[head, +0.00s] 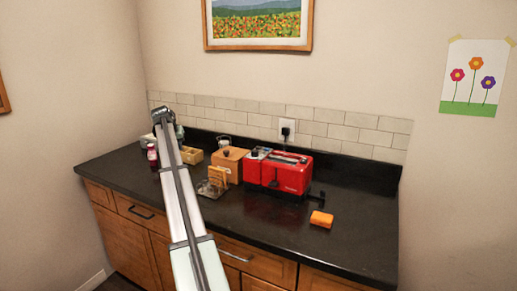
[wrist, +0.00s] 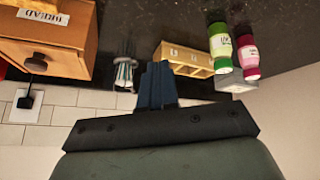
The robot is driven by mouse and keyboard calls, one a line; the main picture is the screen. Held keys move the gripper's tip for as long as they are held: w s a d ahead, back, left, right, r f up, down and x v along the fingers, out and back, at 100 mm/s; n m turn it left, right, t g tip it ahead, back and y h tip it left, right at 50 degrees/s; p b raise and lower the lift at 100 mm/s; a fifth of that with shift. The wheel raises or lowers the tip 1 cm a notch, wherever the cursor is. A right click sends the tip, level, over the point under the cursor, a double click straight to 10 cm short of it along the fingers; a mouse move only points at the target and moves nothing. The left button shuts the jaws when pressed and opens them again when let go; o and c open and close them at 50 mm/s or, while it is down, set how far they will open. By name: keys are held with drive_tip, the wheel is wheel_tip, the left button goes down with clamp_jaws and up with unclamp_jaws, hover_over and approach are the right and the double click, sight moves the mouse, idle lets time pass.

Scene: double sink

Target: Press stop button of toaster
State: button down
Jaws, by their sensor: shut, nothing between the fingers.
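The red toaster (head: 287,172) stands on the dark counter, right of centre in the head view, with slots on top and dark controls too small to tell apart. I cannot make out which one is the stop button. My gripper (head: 163,115) is raised over the left end of the counter, well to the left of the toaster and apart from it. In the wrist view, which is upside down, its fingers (wrist: 157,85) are together with nothing between them. A small red patch at that view's left edge may be the toaster.
A wooden bread box (head: 229,163) stands left of the toaster; it also shows in the wrist view (wrist: 45,42). A wooden tray (wrist: 185,58), a green bottle (wrist: 220,48) and a pink bottle (wrist: 247,55) are farther left. An orange block (head: 321,219) lies front right. The right counter is clear.

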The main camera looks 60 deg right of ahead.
drive_tip(key=s+d+r+m+t+y, duration=0.1)
drive_tip(key=s+d+r+t+y, duration=0.2)
drive_tip(key=s+d, duration=1.1)
wheel_tip(320, 180, up, 8)
drive_tip(key=f+m+t, duration=0.1)
drive_tip(key=t, duration=0.2)
hover_over(259, 147)
drive_tip(key=shift+s+r, duration=0.25)
drive_tip(key=shift+s, duration=0.1)
drive_tip(key=shift+a+f, duration=0.1)
drive_tip(key=shift+f, duration=0.05)
drive_tip(key=shift+f, duration=4.25)
drive_tip(key=shift+f, duration=0.85)
drive_tip(key=shift+r, duration=0.85)
